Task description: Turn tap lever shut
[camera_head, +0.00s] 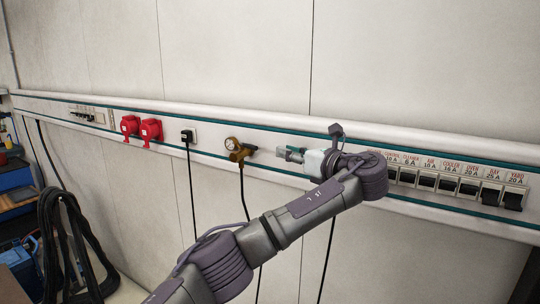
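A brass tap fitting (237,154) with a round gauge (231,143) is mounted on the wall rail, left of centre. A dark hose hangs from it. The tap's lever is too small to make out clearly. My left gripper (282,154) is to the right of the tap, with its fingers pointing left at it. A gap shows between the fingertips and the brass body. The fingers are small and seen edge-on, so I cannot tell whether they are apart. My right gripper is not in view.
Red sockets (151,131) and a black plug (187,136) sit left of the tap on the rail (215,163). A row of labelled breakers (468,187) is at the right, partly behind my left wrist. Black cables (60,240) hang at the lower left.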

